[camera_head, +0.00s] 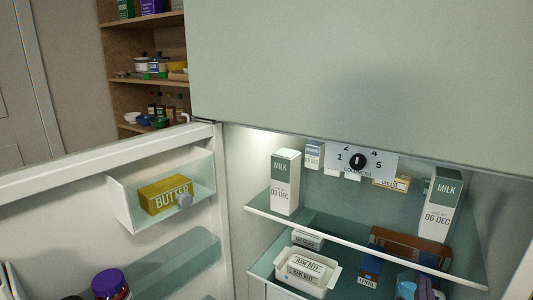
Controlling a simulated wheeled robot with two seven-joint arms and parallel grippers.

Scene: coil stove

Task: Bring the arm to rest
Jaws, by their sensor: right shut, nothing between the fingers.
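The task names no object apart from my arm. I cannot clearly make out either gripper or arm in the head view. My right gripper shows too little to place it surely. I see nothing held in it. My left gripper is not in view.
The fridge door (90,172) is open at left, with butter (165,195) in its bin and a purple-lidded jar (110,282) below. Milk cartons (286,180) (439,200) stand on the upper shelf (345,232). A raw beef tray (306,284) is lower. Pantry shelves (122,90) are behind.

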